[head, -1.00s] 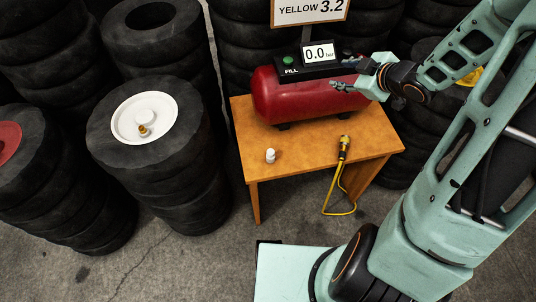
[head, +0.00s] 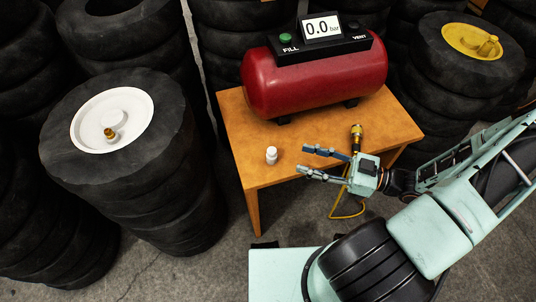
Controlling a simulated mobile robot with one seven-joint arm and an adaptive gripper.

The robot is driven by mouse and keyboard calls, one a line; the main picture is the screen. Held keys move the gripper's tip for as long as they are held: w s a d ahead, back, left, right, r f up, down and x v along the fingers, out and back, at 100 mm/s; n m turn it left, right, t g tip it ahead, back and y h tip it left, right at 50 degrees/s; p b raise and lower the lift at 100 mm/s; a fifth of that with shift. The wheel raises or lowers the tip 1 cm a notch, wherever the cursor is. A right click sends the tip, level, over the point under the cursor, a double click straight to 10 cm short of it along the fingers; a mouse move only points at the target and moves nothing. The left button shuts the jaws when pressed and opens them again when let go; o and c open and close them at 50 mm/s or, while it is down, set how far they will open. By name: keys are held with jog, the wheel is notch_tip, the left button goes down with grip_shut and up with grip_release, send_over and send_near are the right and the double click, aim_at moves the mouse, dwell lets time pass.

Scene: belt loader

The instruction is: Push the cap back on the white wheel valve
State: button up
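The small white cap (head: 271,155) stands upright on the wooden table near its front left edge. The white wheel (head: 84,128) lies flat in a tyre on top of a stack at the left. Its brass-coloured valve (head: 110,134) sticks up uncovered beside the white hub. My gripper (head: 312,162) is open and empty over the table's front edge. Its two fingers point left toward the cap, with a gap between them and it.
A red compressor (head: 318,80) with FILL and VENT buttons and a display reading 0.0 bar stands on the table (head: 232,112). A yellow hose with a brass end (head: 356,132) hangs at the table's right front. A yellow wheel (head: 470,41) sits at the back right. Tyre stacks surround the table.

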aim_at(272, 150)
jog(key=x, duration=0.5)
jog(key=shift+a, duration=0.15)
jog(key=x, duration=0.2)
jog(key=f+b+x, duration=0.1)
jog(key=x, duration=0.1)
jog(key=shift+a, duration=0.1)
jog(key=shift+w+a, duration=0.25)
jog(key=shift+a, duration=0.25)
jog(key=c, duration=1)
